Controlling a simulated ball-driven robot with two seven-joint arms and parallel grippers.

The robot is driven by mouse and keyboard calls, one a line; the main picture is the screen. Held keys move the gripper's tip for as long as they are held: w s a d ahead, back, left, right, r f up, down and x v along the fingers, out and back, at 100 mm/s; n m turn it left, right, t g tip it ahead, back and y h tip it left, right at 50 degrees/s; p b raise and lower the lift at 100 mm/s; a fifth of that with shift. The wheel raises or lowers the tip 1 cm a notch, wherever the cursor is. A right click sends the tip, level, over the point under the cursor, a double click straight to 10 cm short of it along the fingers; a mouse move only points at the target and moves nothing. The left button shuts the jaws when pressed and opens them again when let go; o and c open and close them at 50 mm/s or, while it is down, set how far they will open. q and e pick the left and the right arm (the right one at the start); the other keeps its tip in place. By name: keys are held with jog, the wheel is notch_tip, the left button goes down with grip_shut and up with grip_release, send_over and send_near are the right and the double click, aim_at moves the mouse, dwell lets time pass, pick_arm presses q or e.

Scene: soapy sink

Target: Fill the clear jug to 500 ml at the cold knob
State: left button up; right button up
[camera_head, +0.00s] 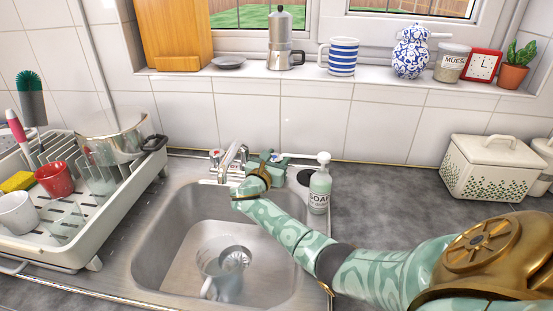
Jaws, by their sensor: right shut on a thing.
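The clear jug (217,283) sits in the metal sink (181,240), beside the round drain (236,257). Its see-through wall is hard to make out, and I cannot read its water level. The chrome tap (231,158) stands at the sink's back edge, with the red-marked knob (215,156) on its left. My right arm reaches across the sink from the right. My right gripper (267,160) is at the right side of the tap, shut on the cold knob, which it hides. My left gripper is out of view.
A soap bottle (320,187) stands close to the right of my right gripper. A dish rack (95,235) with cups, a pot (112,137) and a brush fills the left. A cream bin (492,168) stands at right. Grey worktop (390,195) is clear between.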

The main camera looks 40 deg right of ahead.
jog(key=o, duration=1)
jog(key=p+v, duration=0.3)
jog(key=v, duration=1.3)
jog(key=shift+a, duration=0.2)
